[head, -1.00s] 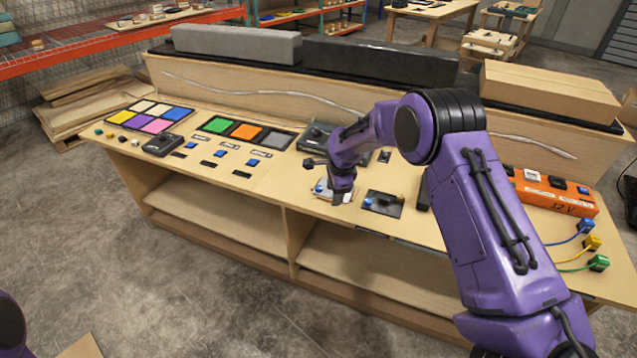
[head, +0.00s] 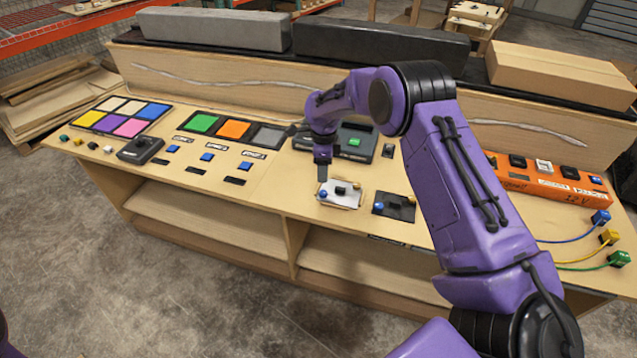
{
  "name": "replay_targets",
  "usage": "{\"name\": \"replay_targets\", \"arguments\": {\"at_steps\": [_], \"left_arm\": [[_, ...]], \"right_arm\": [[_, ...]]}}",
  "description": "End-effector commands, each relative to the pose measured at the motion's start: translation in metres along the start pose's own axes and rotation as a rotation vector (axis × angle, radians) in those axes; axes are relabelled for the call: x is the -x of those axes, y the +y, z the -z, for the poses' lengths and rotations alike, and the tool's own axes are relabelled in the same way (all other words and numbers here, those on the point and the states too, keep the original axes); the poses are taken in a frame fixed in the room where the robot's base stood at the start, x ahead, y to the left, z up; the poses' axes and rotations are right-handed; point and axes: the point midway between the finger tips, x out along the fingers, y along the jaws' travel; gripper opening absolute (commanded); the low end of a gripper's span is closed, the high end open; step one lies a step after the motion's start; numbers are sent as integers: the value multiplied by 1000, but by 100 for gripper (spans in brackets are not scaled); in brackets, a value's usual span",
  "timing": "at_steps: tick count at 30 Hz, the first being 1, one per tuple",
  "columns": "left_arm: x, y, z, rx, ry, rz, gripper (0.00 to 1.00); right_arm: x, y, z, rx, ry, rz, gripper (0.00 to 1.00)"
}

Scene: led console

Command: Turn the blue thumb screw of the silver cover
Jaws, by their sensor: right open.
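The silver cover (head: 343,201) lies on the console table, right of the middle, with a dark knob at its centre. Its blue thumb screw (head: 323,195) is at its left end, and a small yellowish screw (head: 357,186) shows at its far right corner. My right gripper (head: 322,179) points down just above the blue thumb screw. It is open, with nothing visible held; its fingers are small here, and I cannot tell whether they touch the screw. My left gripper is out of view.
A black cover (head: 395,213) with a blue and a yellow screw lies just right of the silver one. A dark grey device (head: 352,147) with a green button stands behind. Coloured panels (head: 232,130) are left, an orange power box (head: 545,184) right.

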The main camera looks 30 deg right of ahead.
Motion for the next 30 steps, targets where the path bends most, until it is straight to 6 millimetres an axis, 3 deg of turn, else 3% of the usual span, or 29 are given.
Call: {"name": "replay_targets", "arguments": {"at_steps": [6, 12, 22, 23, 27, 30], "left_arm": [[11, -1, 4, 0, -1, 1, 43], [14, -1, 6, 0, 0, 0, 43], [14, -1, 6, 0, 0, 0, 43], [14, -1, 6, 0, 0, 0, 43], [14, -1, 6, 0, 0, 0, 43], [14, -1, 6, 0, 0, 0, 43]], "right_arm": [[-49, 0, 1, 0, 2, -3, 53], [-81, 0, 1, 1, 1, -2, 53], [-89, 0, 0, 0, 0, 1, 53], [-89, 0, 0, 1, 0, 1, 46], [-89, 0, 0, 1, 0, 1, 0], [-89, 0, 0, 1, 0, 1, 0]]}}
